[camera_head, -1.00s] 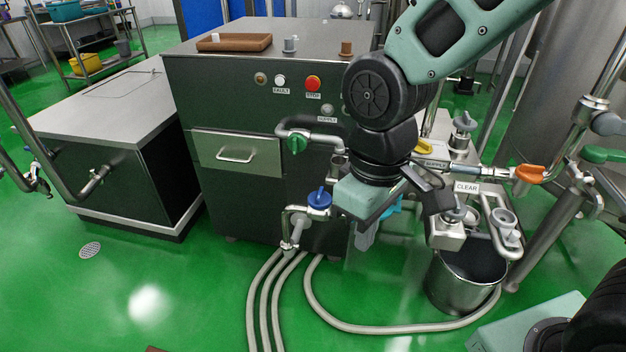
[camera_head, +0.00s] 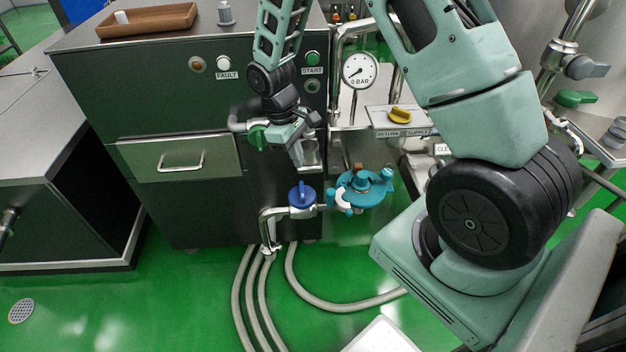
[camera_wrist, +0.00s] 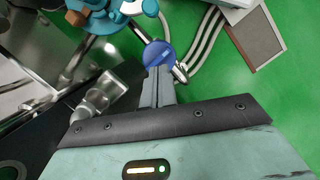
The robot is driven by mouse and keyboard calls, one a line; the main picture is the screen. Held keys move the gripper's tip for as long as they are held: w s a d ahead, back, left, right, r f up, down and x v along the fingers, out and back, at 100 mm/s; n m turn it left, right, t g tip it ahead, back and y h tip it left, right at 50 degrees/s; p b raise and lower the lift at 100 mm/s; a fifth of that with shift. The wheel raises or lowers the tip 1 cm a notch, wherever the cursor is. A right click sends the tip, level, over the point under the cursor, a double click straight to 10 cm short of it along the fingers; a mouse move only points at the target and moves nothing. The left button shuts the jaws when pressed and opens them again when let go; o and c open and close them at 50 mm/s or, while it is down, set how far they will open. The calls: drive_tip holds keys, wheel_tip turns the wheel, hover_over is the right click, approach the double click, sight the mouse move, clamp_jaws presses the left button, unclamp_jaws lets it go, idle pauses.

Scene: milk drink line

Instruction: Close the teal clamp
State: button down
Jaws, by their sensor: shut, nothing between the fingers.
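The teal clamp (camera_head: 366,190) is on the pipework right of the blue-handled valve, with a brown knob on top and a pale curved part at its left. In the wrist view the clamp (camera_wrist: 98,18) is at the top left, partly cut off. I cannot tell whether it is open or closed. My gripper (camera_head: 298,160) is in front of the dark cabinet, above and left of the clamp and apart from it. It points down with its fingers together and empty. In the wrist view the fingertips (camera_wrist: 161,72) appear just below the blue valve handle (camera_wrist: 159,54).
A green valve handle (camera_head: 257,137) is left of my gripper. A pressure gauge (camera_head: 360,70) and a yellow handle (camera_head: 400,116) are above the clamp. Pale hoses (camera_head: 262,300) run along the green floor.

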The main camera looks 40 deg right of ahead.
sight(337, 197)
drive_tip(key=x, duration=0.7)
drive_tip(key=shift+f, duration=0.1)
drive_tip(key=shift+s+d+p, duration=0.2)
drive_tip(key=shift+s+d, duration=0.1)
drive_tip(key=shift+s, duration=0.3)
drive_tip(key=shift+s+d+p, duration=0.2)
drive_tip(key=shift+s+d, duration=0.05)
drive_tip(key=shift+s, duration=0.35)
drive_tip(key=shift+s+d+p, duration=0.2)
drive_tip(key=shift+s+d, duration=0.1)
drive_tip(key=shift+s, duration=0.3)
